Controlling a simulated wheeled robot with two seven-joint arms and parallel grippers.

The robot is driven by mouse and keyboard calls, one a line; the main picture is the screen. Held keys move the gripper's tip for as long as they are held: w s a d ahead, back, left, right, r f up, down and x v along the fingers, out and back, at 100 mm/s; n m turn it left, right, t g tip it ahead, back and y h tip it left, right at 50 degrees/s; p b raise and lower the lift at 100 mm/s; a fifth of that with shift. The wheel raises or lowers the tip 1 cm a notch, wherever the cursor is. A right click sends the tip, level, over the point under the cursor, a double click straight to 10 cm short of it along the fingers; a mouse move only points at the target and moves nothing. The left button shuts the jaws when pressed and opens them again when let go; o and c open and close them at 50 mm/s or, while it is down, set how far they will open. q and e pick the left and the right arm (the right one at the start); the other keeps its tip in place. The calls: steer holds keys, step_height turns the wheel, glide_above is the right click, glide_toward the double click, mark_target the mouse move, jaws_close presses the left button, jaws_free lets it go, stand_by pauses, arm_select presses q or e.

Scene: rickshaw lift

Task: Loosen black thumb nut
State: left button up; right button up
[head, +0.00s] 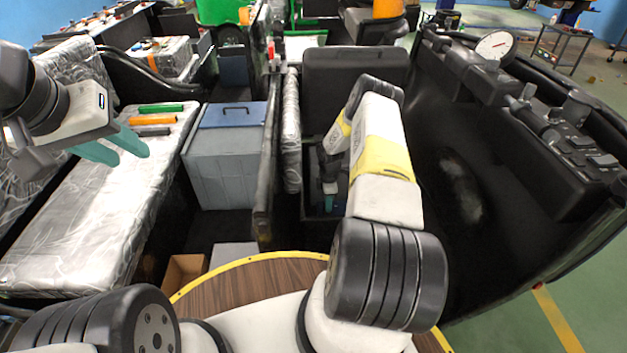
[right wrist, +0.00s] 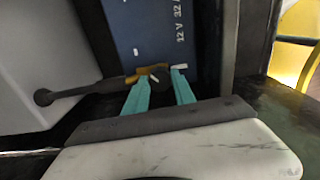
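In the right wrist view, a dark blue battery (right wrist: 160,35) with white "12 V" lettering lies ahead of my right gripper (right wrist: 160,75). The teal fingers are apart, with their tips beside a brass-coloured clamp (right wrist: 150,72) at the battery's near edge. A small pale bolt-like part shows between the tips. I cannot clearly pick out the black thumb nut. In the head view my right gripper (head: 329,198) is low inside a dark compartment, mostly hidden. My left gripper (head: 122,147) is open and empty above the left bench.
Green and orange tools (head: 155,119) lie on the plastic-covered bench (head: 95,220). A grey box with a blue lid (head: 225,150) stands in the middle. A black panel with a dial gauge (head: 494,46) rises at right. Dark walls closely border my right gripper.

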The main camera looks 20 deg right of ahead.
steer(key=o, duration=0.3)
steer(key=shift+o, duration=0.2)
steer(key=shift+r, duration=0.1)
step_height(320, 180, up, 8)
steer(key=shift+f, duration=0.15)
